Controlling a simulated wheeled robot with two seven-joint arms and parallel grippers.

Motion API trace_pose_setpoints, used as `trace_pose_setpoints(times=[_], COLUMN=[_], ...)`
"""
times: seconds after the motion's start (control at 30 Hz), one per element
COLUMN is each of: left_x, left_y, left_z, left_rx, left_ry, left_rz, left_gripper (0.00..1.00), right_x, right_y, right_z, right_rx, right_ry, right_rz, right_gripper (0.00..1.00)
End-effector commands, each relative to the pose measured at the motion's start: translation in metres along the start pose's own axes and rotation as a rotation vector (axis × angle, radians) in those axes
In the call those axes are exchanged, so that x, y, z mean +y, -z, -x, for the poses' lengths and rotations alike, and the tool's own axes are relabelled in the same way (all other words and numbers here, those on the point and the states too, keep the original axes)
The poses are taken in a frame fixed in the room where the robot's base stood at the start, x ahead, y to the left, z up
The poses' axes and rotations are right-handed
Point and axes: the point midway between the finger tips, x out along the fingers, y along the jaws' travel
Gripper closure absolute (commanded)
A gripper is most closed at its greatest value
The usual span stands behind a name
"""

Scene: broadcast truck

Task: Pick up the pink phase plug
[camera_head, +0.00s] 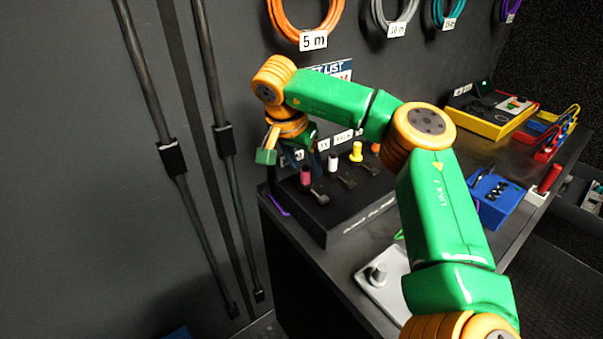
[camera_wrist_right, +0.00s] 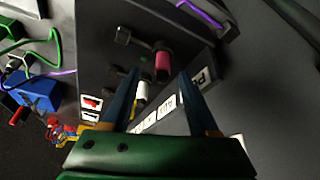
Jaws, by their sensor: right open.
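The pink phase plug (camera_head: 305,176) stands on a black panel box (camera_head: 345,225), at the left end of a row of plugs. My right gripper (camera_head: 291,160) is above the box, close to the pink plug. In the wrist view its two blue fingers (camera_wrist_right: 158,76) are apart with nothing gripped. The pink plug appears just beyond and between the fingertips, and I cannot tell the exact gap. My left gripper is out of view.
A white plug (camera_head: 332,163) stands beside the pink one, then a yellow plug (camera_head: 356,152) and an orange one. Coiled cables (camera_head: 305,20) hang on the wall behind. A blue box (camera_head: 497,197) and a grey plate with a post (camera_head: 378,275) are on the bench.

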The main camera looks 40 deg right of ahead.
Motion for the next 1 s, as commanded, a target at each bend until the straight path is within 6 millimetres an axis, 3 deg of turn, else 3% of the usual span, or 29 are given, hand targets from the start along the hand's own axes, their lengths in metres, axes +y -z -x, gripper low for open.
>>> trace_pose_setpoints(times=[0.13,0.4,0.6,0.63,1.0], left_x=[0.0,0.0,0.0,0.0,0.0], left_y=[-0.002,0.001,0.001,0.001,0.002], left_z=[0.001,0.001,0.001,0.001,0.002], left_rx=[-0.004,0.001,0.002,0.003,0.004], left_ry=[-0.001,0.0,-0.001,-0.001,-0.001], left_rz=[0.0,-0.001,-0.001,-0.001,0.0], left_gripper=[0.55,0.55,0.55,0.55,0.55], right_x=[0.001,0.0,0.0,0.0,-0.001], right_y=[-0.001,-0.001,-0.001,-0.001,0.002], right_z=[-0.026,-0.031,-0.03,-0.03,-0.024], right_rx=[-0.001,-0.001,-0.001,-0.001,-0.001], right_ry=[-0.002,0.002,0.002,0.002,0.005], right_rz=[0.0,0.0,0.0,0.0,0.0], right_gripper=[0.4,0.42,0.96,1.0,1.0])
